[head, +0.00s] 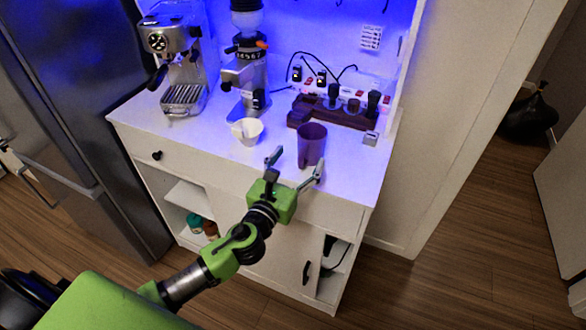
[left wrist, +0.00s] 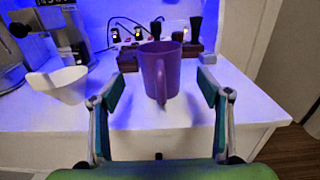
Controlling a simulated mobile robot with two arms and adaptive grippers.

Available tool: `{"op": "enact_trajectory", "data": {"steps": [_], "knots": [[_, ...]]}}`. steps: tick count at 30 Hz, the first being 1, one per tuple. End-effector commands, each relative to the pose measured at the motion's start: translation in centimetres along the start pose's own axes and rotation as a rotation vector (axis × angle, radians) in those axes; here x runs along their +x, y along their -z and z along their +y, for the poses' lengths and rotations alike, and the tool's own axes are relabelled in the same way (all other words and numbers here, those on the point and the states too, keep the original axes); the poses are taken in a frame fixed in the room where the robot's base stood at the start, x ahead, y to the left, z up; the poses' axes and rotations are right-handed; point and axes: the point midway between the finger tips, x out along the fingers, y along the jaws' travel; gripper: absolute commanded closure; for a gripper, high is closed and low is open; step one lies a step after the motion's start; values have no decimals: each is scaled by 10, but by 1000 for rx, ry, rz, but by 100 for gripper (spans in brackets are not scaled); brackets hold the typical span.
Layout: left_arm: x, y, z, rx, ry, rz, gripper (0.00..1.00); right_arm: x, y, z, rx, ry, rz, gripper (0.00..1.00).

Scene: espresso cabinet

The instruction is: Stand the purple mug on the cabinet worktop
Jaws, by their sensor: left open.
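The purple mug (head: 312,144) stands upright on the white cabinet worktop (head: 345,175), near its front edge. In the left wrist view the mug (left wrist: 160,70) shows with its handle turned toward the camera. My left gripper (head: 295,167) is open and empty, just in front of the mug at the worktop's front edge. In the left wrist view its two fingers (left wrist: 160,93) are spread wide, one on each side of the mug's outline, and apart from it. My right gripper is not in view.
A white cup (head: 247,131) stands left of the mug. An espresso machine (head: 175,60) and a grinder (head: 246,75) stand at the back left. A dark wooden stand (head: 330,115) with tools is behind the mug. Bare worktop lies right of the mug.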

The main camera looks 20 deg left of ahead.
Motion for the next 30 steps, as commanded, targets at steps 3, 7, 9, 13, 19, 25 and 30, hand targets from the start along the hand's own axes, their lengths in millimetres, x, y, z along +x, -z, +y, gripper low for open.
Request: {"op": "enact_trajectory", "data": {"steps": [3, 7, 9, 13, 19, 25, 30], "knots": [[-19, 2, 0, 2, 0, 1, 30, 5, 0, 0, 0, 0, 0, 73], [-30, 0, 0, 1, 1, -1, 30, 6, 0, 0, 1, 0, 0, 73], [-32, 0, 0, 1, 0, -1, 30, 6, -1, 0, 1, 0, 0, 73], [-33, -1, 0, 1, 0, -1, 30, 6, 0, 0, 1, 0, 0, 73], [-33, 0, 1, -12, -4, 1, 30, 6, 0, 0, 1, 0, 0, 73], [-52, 18, 21, -403, -144, 75, 30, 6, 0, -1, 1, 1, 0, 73], [-106, 72, 48, -1136, -478, 190, 30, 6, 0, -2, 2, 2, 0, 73]]}}
